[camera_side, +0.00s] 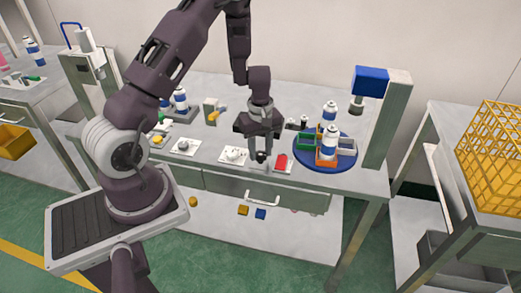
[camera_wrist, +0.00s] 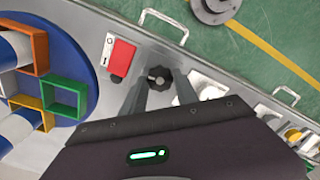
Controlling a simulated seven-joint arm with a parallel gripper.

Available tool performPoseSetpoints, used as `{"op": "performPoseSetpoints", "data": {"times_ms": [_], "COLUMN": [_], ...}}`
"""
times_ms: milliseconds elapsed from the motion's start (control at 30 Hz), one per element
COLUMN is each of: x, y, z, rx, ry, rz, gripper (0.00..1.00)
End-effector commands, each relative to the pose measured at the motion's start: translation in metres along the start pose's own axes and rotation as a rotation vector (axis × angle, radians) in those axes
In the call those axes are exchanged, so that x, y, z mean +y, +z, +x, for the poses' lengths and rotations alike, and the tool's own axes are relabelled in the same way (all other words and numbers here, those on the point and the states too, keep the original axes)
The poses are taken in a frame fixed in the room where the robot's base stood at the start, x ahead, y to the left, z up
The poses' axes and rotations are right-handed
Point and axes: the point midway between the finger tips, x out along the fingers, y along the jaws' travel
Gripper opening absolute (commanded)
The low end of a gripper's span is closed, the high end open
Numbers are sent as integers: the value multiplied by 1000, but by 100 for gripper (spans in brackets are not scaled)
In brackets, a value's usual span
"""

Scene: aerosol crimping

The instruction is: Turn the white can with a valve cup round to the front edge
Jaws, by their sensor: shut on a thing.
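A round blue turntable (camera_side: 345,159) stands on the bench right of my gripper, with coloured square holders on it. One white can with blue bands (camera_side: 330,142) stands upright in the orange holder at the turntable's front. Another white can (camera_side: 329,111) stands farther back. Which of them has a valve cup is too small to tell. My gripper (camera_side: 262,148) points down at the bench's front edge. In the wrist view its fingers (camera_wrist: 160,92) are shut on a black lobed knob (camera_wrist: 160,77). The turntable (camera_wrist: 88,68) is at left there, cans partly cut off.
A red block or switch on a white plate (camera_wrist: 121,53) sits between knob and turntable. A grey column with a blue-topped press head (camera_side: 371,80) stands behind the turntable at right. White plates with small parts (camera_side: 184,147) lie left of my gripper.

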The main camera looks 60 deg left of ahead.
Motion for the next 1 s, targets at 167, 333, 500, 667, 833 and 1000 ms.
{"op": "performPoseSetpoints", "data": {"times_ms": [167, 333, 500, 667, 833, 1000], "x": [0, 0, 0, 0, 0, 0], "y": [0, 0, 0, 0, 0, 0], "z": [0, 0, 0, 0, 0, 0], "rx": [1, 1, 1, 1, 1, 0], "ry": [1, 1, 1, 1, 1, 0], "rz": [50, 74, 78, 77, 77, 77], "gripper": [0, 0, 0, 0, 54, 58]}}
